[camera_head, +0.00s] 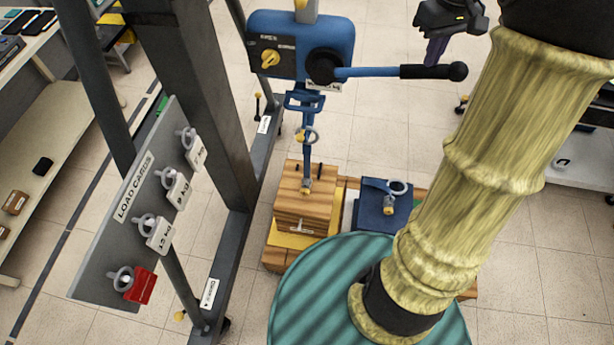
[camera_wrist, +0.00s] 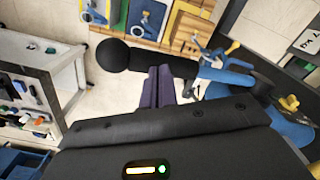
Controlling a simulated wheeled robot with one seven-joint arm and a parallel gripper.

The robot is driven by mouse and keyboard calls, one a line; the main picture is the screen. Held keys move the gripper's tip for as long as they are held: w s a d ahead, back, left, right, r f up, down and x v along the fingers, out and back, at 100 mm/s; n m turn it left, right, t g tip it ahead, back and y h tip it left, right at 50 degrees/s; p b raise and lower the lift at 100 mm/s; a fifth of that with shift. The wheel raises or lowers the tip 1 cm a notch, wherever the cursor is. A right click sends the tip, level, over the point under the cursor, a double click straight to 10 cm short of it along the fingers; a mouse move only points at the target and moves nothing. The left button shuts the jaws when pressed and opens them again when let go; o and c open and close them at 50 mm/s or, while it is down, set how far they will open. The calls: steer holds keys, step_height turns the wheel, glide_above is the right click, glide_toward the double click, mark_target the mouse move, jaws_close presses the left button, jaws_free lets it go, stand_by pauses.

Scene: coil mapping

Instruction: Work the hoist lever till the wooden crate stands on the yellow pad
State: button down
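The blue hoist (camera_head: 300,45) hangs at the top of the head view. Its lever (camera_head: 365,72) points right, with a black grip and ball end; the grip (camera_wrist: 180,66) also shows in the wrist view. My gripper (camera_head: 436,52) has its purple fingers together, tips at the grip; I cannot tell whether they touch it. The fingers (camera_wrist: 162,84) show no grip between them. The wooden crate (camera_head: 302,212) hangs below the hoist hook, over the yellow pad (camera_head: 290,240). Whether it touches the pad cannot be told.
A blue block (camera_head: 382,208) with a shackle stands right of the crate. A grey frame (camera_head: 205,90) and a board of load cards (camera_head: 130,205) stand at left. A teal striped round surface (camera_head: 330,290) covers the front. Shelving (camera_wrist: 30,95) stands left in the wrist view.

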mark_target(429, 73)
steer(key=shift+f, duration=0.25)
steer(key=shift+d+f+b, duration=0.25)
steer(key=shift+f+b, duration=0.4)
steer(key=shift+f, duration=0.55)
steer(key=shift+d+f+b, duration=0.25)
steer(key=shift+f+b, duration=0.4)
steer(key=shift+f, duration=0.5)
steer(key=shift+a, duration=0.1)
steer(key=shift+f+b, duration=1.4)
steer(key=shift+f, duration=0.95)
steer(key=shift+f, duration=0.1)
step_height(429, 73, up, 7)
steer(key=p, duration=0.6)
steer(key=shift+w+f+p, duration=0.1)
steer(key=shift+f+p, duration=0.05)
steer(key=shift+p, duration=0.15)
